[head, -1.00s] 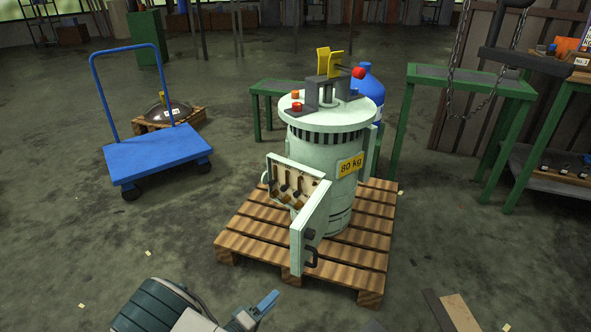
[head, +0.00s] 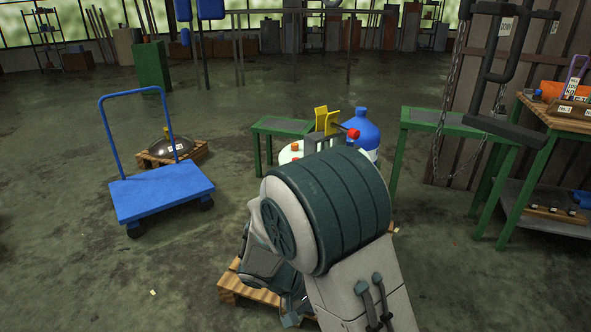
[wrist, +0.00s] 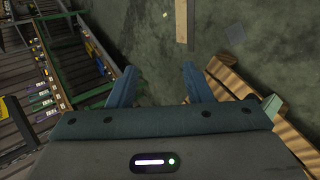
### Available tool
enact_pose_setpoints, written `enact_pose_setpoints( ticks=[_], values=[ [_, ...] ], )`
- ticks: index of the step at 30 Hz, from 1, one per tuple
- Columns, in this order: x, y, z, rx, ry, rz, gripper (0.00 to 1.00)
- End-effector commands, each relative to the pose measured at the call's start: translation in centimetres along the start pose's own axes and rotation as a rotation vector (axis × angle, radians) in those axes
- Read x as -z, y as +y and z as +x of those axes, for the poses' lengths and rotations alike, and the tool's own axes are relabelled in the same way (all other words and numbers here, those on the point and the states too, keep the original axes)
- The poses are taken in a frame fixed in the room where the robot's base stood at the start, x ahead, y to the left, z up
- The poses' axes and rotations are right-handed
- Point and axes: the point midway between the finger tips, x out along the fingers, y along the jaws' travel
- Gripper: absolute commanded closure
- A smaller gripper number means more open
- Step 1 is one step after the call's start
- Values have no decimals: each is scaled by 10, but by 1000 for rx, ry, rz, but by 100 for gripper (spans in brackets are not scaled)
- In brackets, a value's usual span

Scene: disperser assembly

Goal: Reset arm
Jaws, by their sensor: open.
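My gripper (wrist: 160,80) shows in the wrist view with its two blue fingers spread apart and nothing between them. In the head view my raised arm covers most of the machine, and the gripper is mostly hidden low in the picture. The pale disperser machine (head: 287,154) shows only part of its round top, with yellow plates (head: 326,121) and a red knob (head: 353,133) above it. Its wooden pallet (head: 231,287) shows at the lower left of my arm, and pallet slats (wrist: 232,82) show right of the fingers in the wrist view.
A blue cart (head: 162,191) stands left, with a dark dome (head: 171,147) on a small pallet behind it. A blue bottle (head: 361,132) stands behind the machine. Green tables (head: 455,128) and a workbench (head: 545,125) are at the right. Hanging chains (head: 445,120) show there.

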Motion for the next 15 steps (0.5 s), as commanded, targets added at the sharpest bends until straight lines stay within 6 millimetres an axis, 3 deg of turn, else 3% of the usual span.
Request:
enact_pose_setpoints(
  ticks=[1,3,15],
  values=[
    [-8,30,-14,60,-27,14,55],
    [-19,55,-23,141,-56,20,55],
    [-82,180,-86,575,-45,94,55]
  ],
)
